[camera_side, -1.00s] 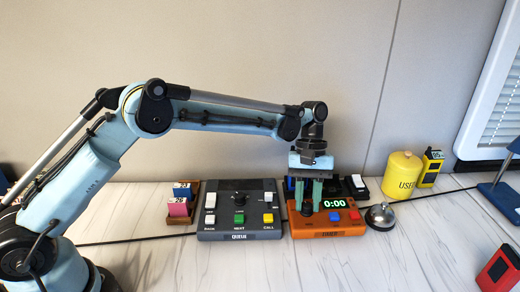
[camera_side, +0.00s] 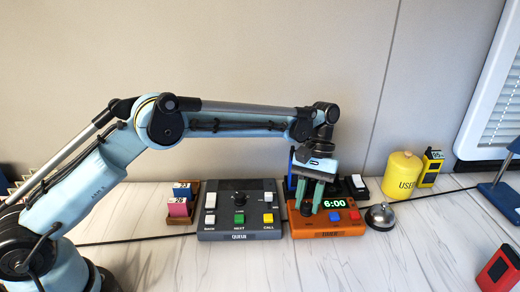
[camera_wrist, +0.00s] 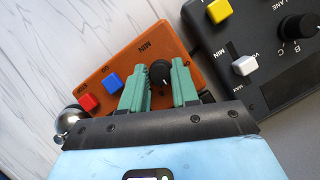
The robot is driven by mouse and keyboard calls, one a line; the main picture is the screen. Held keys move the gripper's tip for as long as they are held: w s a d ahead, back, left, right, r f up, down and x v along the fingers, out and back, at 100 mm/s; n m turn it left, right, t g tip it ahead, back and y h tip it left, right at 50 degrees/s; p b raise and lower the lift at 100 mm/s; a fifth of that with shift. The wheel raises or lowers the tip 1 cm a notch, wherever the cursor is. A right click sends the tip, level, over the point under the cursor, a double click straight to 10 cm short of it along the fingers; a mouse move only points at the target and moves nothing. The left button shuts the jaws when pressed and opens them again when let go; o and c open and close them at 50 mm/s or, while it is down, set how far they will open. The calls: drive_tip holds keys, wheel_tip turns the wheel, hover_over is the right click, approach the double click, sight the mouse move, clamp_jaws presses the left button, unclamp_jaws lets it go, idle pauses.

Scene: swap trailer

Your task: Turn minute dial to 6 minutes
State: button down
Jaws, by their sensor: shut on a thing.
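The orange timer box (camera_side: 328,233) stands on the counter, right of the grey queue panel. Its green display (camera_side: 335,203) reads 6:00. The black minute dial shows between my fingers in the wrist view (camera_wrist: 160,72); in the side view my fingers partly hide it. My gripper (camera_side: 312,203) points down at the left part of the timer. Its green fingers (camera_wrist: 160,90) are shut on the dial, one on each side. A blue button (camera_side: 335,216) and a red button (camera_side: 354,214) sit right of the dial.
The grey queue panel (camera_side: 240,225) with several buttons stands close left of the timer. A silver bell (camera_side: 380,214) is close on the right, with a yellow canister (camera_side: 402,175) behind it. The front counter is clear.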

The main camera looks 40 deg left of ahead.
drive_tip(key=c, duration=0.9)
unclamp_jaws()
drive_tip(key=shift+r, duration=0.1)
drive_tip(key=v, duration=0.7)
drive_tip(key=shift+r, duration=0.15)
drive_tip(key=shift+r, duration=0.1)
